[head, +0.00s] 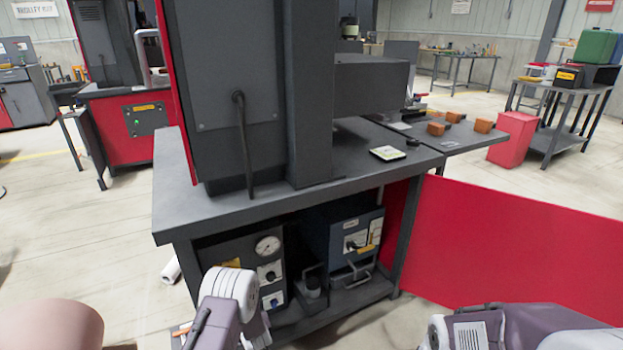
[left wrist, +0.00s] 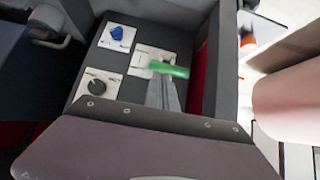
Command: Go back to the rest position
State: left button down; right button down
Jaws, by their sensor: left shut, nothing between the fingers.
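In the head view my left arm comes in at the lower left, in front of the workbench's (head: 205,207) lower shelf; its fingertips are hidden there. In the left wrist view my left gripper (left wrist: 165,88) is shut, its narrow grey fingers in front of a dark control panel (left wrist: 95,62). A green bar (left wrist: 168,69) shows at the fingertips, blurred; I cannot tell whether it touches them. The panel carries a blue knob (left wrist: 117,33) and a black knob (left wrist: 95,87). My right arm shows at the lower right of the head view, with its gripper out of sight.
A tall dark machine (head: 235,90) stands on the bench. Below are a gauge (head: 267,246) and a blue box (head: 338,240) with a handle. A red panel (head: 500,235) stands at the right. A side table (head: 425,140) holds orange blocks (head: 483,125). Floor is clear at far left.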

pick_arm(q)
jog(key=w+r+t, duration=0.1)
jog(key=w+r, duration=0.2)
jog(key=r, duration=0.5)
jog(key=w+r+t, duration=0.2)
jog(key=w+r, duration=0.1)
jog(key=r, duration=0.4)
jog(key=s+d+r+m+h, duration=0.1)
jog(key=s+d+r+h, duration=0.1)
jog(key=s+d+r, duration=0.3)
jog(key=s+d+r+m+h, duration=0.1)
jog(key=s+r+m, duration=0.1)
jog(key=r, duration=0.5)
jog(key=s+d+f+m+g+h, duration=0.1)
jog(key=s+f+m+g, duration=0.3)
jog(key=s, duration=0.9)
jog(key=s+d+f+n+g+h, duration=0.1)
jog(key=s+g, duration=0.5)
jog(key=s, duration=0.8)
notch_tip(320, 180, up, 35)
jog(key=p, duration=3.5)
jog(key=shift+w+d+p, duration=0.25)
jog(key=shift+w+p, duration=0.1)
jog(key=shift+w, duration=0.05)
